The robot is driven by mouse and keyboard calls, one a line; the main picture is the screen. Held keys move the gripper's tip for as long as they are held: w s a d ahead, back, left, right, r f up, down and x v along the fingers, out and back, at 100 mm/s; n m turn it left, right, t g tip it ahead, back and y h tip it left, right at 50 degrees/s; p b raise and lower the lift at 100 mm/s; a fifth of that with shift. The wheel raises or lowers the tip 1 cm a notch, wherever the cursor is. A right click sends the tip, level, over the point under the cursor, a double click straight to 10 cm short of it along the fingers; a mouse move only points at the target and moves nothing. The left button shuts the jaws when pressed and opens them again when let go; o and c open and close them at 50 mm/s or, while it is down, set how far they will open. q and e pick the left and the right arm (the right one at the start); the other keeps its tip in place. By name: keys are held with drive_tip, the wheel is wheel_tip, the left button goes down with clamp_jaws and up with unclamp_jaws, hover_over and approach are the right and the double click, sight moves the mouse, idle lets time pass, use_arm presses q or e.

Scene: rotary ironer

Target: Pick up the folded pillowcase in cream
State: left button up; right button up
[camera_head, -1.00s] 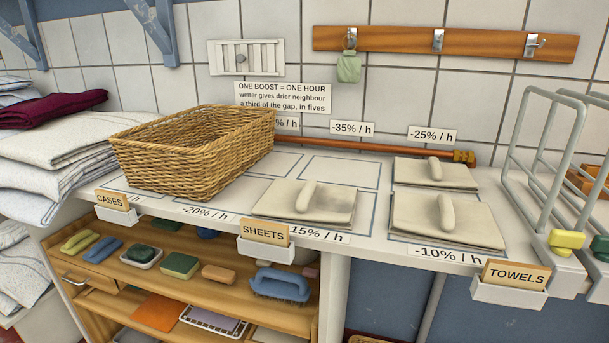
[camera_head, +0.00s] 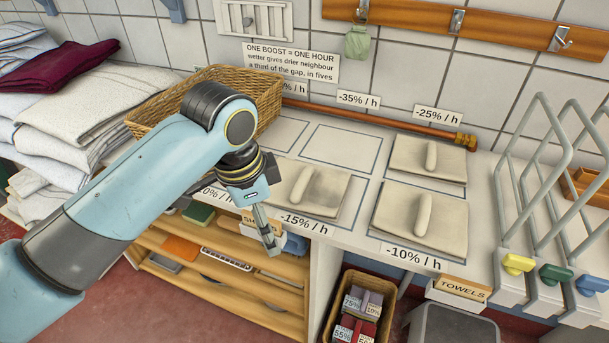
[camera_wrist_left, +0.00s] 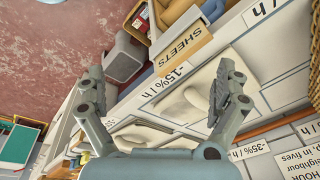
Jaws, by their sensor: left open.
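Three folded cream cloths lie on the white counter, each with a pale rounded bar on top. One is at the -15% mark (camera_head: 325,190), one at the -10% mark (camera_head: 450,225) and one behind at the -25% mark (camera_head: 452,160). I cannot tell which is the pillowcase. My left gripper (camera_head: 266,232) is at the counter's front edge, left of and nearer than the -15% cloth, touching none of the cloths. In the left wrist view its two fingers (camera_wrist_left: 160,88) are spread and empty, with the counter and cloths beyond. My right gripper is not in view.
A wicker basket (camera_head: 262,92) stands at the back left, partly behind my left arm. Linen stacks (camera_head: 90,105) lie farther left. Wire racks (camera_head: 545,180) stand at the right. Below are open shelves (camera_head: 195,250) and a basket of labelled items (camera_head: 335,312).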

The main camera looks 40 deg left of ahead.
use_arm(q)
drive_tip(key=w+r+m, duration=0.1)
drive_tip(key=w, duration=0.1)
drive_tip(key=w+a+r+m, duration=0.1)
drive_tip(key=w, duration=0.2)
drive_tip(key=w+r+m, duration=0.1)
drive_tip(key=w, duration=0.1)
drive_tip(key=shift+w+a+r+m+g+h+p, duration=0.2)
drive_tip(key=shift+w+a+m+g+h+p, duration=0.1)
drive_tip(key=shift+m+g, duration=0.1)
drive_tip(key=w+a+r+m, duration=0.2)
drive_tip(key=w+r+m, duration=0.1)
drive_tip(key=w+r, duration=0.25)
drive_tip(key=m+h, duration=0.1)
hover_over(302, 178)
drive_tip(key=shift+g, duration=0.4)
drive_tip(key=f, duration=0.5)
drive_tip(key=shift+a+f+p, duration=0.25)
drive_tip(key=shift+a+p, duration=0.1)
drive_tip(key=shift+a, duration=0.05)
drive_tip(key=f, duration=0.5)
drive_tip(key=shift+d+f+p, duration=0.3)
drive_tip(key=shift+d+p, duration=0.05)
drive_tip(key=shift+p, duration=0.05)
drive_tip(key=c, duration=0.9)
drive_tip(key=shift+c, duration=0.6)
drive_tip(key=shift+r, duration=0.1)
